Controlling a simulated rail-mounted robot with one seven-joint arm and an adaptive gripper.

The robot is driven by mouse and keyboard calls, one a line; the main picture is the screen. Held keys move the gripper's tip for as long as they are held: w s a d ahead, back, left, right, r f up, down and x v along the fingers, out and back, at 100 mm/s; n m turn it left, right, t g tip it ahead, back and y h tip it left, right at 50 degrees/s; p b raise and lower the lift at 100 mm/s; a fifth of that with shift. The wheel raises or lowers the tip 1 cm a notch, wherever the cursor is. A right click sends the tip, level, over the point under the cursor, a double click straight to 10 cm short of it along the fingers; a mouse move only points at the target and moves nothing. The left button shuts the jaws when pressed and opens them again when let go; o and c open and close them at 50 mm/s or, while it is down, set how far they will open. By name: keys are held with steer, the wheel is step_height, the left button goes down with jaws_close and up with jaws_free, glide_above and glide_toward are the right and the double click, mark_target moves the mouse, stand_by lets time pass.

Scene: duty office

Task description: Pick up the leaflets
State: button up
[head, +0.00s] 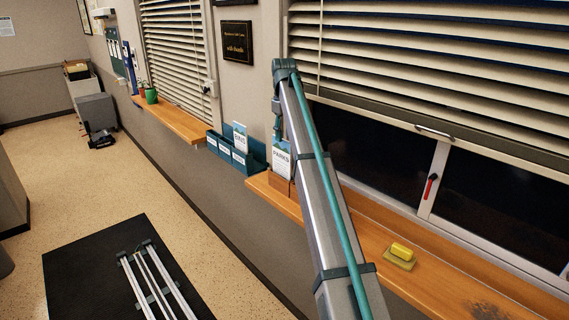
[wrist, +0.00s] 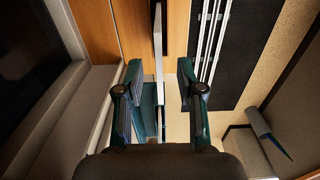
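A stack of leaflets with a white and blue front reading "PARKS" (head: 281,160) stands upright in a wooden holder (head: 279,184) at the sill's far end. In the wrist view the stack appears as a thin upright slab (wrist: 158,45) seen nearly edge-on. My gripper (wrist: 160,75) is open, pointing down above it. The slab lies in the picture between the two fingers, with a visible gap on each side. In the head view my gripper (head: 277,128) is partly hidden by my arm, just behind and above the leaflets.
A teal rack (head: 226,154) with other leaflets (head: 240,138) stands just beyond. A yellow block (head: 401,250) sits on the wooden sill (head: 365,245) nearer me. The window (head: 375,145) and blinds (head: 430,65) border the sill.

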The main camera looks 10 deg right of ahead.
mark_target(284, 151)
step_height(284, 151, down, 2)
steer(key=shift+a+f+p, duration=0.1)
steer(key=shift+f+p, duration=0.1)
steer(key=shift+p, duration=0.1)
steer(key=shift+f+p, duration=0.55)
steer(key=shift+w+f+p, duration=0.15)
steer(key=shift+f+p, duration=0.55)
steer(key=shift+f, duration=1.2)
jaws_close()
